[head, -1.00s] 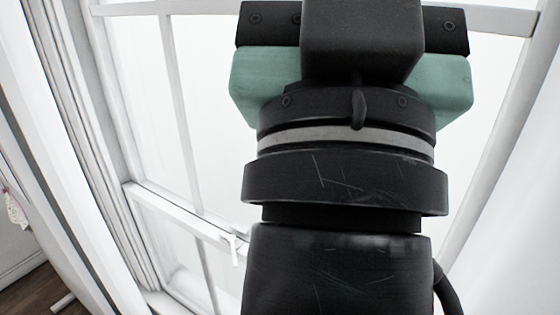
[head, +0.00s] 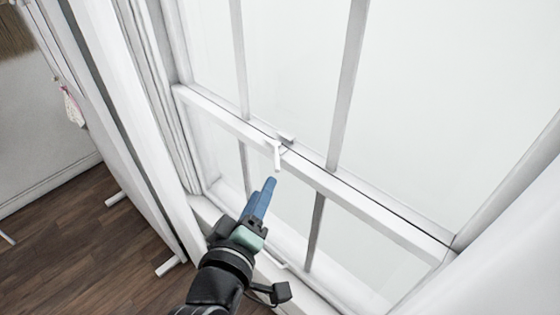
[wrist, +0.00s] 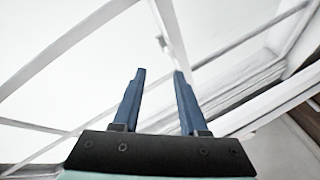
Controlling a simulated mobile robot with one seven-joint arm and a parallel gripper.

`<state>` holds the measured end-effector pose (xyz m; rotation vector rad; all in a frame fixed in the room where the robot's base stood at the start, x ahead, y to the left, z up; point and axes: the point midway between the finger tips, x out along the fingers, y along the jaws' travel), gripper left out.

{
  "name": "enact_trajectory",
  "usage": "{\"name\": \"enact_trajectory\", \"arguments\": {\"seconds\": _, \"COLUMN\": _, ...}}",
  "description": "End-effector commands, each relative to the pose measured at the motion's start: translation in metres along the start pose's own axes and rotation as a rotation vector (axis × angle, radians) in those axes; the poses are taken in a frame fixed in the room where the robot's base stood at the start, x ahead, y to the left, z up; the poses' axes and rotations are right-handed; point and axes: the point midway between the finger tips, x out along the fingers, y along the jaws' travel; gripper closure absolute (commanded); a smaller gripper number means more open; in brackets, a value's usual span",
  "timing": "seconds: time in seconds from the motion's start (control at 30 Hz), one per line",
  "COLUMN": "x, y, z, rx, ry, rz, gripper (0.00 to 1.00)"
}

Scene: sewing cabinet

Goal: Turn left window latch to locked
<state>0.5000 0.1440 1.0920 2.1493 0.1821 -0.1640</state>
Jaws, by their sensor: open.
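The white window latch (head: 278,154) sits on the meeting rail of the sash window in the head view. Its lever hangs down in front of the rail. A small pale piece that looks like the latch (wrist: 162,42) shows beyond the fingertips in the wrist view. My gripper (head: 270,181) has blue fingers and points up toward the latch, with its tips appearing just below the lever. In the wrist view my gripper (wrist: 158,73) is open, with nothing between the fingers. The exact gap between tips and latch cannot be told.
The white meeting rail (head: 370,205) runs across the window, with glazing bars above and below. A white panel or curtain (head: 125,110) stands left of the window. Dark wooden floor (head: 80,245) lies at the lower left.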

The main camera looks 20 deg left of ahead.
Motion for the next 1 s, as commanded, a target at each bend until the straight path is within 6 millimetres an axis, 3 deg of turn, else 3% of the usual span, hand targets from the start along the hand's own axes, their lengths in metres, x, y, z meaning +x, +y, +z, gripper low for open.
{"name": "enact_trajectory", "arguments": {"seconds": 0.07, "x": -0.002, "y": -0.014, "z": 0.005, "rx": -0.036, "ry": -0.012, "rz": -0.02, "gripper": 0.57}}
{"name": "enact_trajectory", "arguments": {"seconds": 0.23, "x": 0.011, "y": -0.015, "z": 0.006, "rx": -0.046, "ry": -0.016, "rz": -0.022, "gripper": 0.57}}
{"name": "enact_trajectory", "arguments": {"seconds": 0.7, "x": 0.093, "y": -0.016, "z": 0.007, "rx": -0.041, "ry": -0.015, "rz": -0.021, "gripper": 0.57}}
{"name": "enact_trajectory", "arguments": {"seconds": 1.0, "x": 0.123, "y": -0.017, "z": 0.007, "rx": -0.04, "ry": -0.014, "rz": -0.021, "gripper": 0.57}}
